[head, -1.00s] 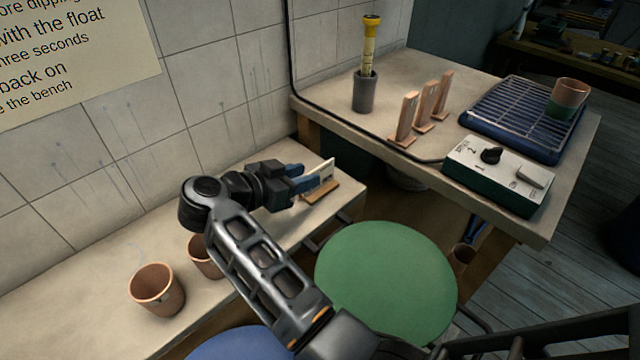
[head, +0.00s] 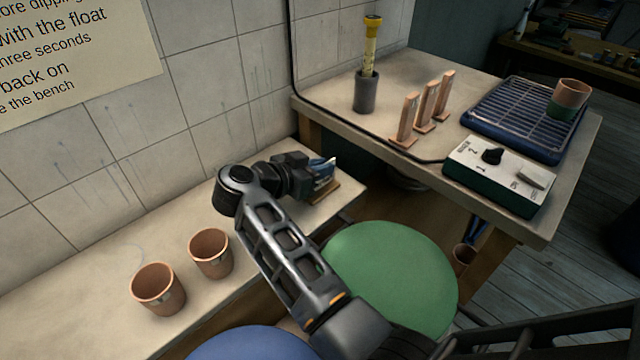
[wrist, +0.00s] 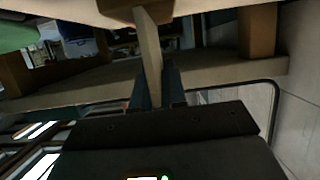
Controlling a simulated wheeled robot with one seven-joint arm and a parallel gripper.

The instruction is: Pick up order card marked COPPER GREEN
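A pale order card (wrist: 149,45) stands in a small wooden holder (head: 325,190) at the right end of the low bench. Its writing cannot be read in either view. My gripper (head: 323,173) is at the card, with its blue fingers reaching along it. In the wrist view, the card runs between the two fingers of my gripper (wrist: 158,90), one on each side. Whether the fingers press on the card or only surround it cannot be told. In the head view the gripper hides most of the card.
Two terracotta pots (head: 158,288) (head: 211,253) stand on the low bench left of my arm. A green round stool (head: 390,275) and a blue one (head: 255,345) are in front. The higher table holds several wooden pieces (head: 427,107), a control box (head: 497,175) and a blue rack (head: 515,118).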

